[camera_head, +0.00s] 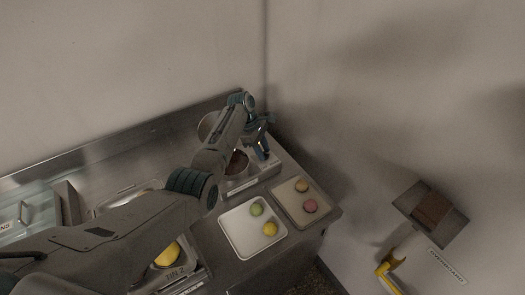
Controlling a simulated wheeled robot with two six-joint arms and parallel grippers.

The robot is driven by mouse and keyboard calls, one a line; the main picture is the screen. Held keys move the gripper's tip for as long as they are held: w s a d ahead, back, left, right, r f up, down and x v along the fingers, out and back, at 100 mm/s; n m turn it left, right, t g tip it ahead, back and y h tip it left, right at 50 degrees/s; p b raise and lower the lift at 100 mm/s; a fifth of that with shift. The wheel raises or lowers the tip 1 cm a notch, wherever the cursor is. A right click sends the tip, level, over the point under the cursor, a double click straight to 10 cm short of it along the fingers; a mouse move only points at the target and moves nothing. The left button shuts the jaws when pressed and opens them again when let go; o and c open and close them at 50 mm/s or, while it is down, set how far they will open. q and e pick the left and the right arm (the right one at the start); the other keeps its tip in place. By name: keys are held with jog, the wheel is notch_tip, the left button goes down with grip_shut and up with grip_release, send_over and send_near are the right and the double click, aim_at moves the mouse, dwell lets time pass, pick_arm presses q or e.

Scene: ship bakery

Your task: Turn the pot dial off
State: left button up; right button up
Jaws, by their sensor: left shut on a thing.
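The pot (238,165) with dark brown contents sits on a pale grey base (252,180) at the back right of the steel counter. My left arm reaches across the counter and partly covers the pot. My left gripper (262,151) points down at the right side of the pot and is shut on the pot dial. The dial itself is hidden by the fingers and too small to make out, so its setting cannot be read. My right gripper is out of view.
A white tray (243,244) with green and yellow macarons and a beige tray (290,212) with orange and pink ones lie in front of the pot. Metal bins with a yellow item (168,256) are at lower left. The wall stands close on the right.

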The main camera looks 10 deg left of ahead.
pick_arm(q)
jog(key=m+b, duration=0.1)
jog(key=m, duration=0.1)
jog(key=m+g+y+b, duration=0.1)
jog(key=m+b, duration=0.1)
jog(key=shift+w+f+m+g, duration=0.15)
jog(key=shift+m+g, duration=0.15)
jog(key=m+y+b, duration=0.1)
jog(key=m+b, duration=0.2)
jog(key=m+g+b, duration=0.1)
jog(key=m+b, duration=0.2)
jog(key=b, duration=0.1)
jog(key=shift+w+d+f+g+y, duration=0.1)
jog(key=shift+d+g+y, duration=0.1)
jog(key=shift+g+y, duration=0.15)
jog(key=m+y+b, duration=0.1)
jog(key=m+b, duration=0.1)
jog(key=shift+m, duration=0.4)
jog(key=shift+d+r+m+y+b, duration=0.15)
jog(key=shift+m+y+b, duration=0.3)
jog(key=shift+m+b, duration=0.55)
jog(key=shift+r+m+g, duration=0.1)
jog(key=shift+m+g, duration=0.15)
jog(key=shift+m, duration=0.15)
jog(key=o, duration=0.9)
jog(key=shift+o, duration=0.2)
jog(key=shift+r+p, duration=0.1)
jog(key=shift+p, duration=0.2)
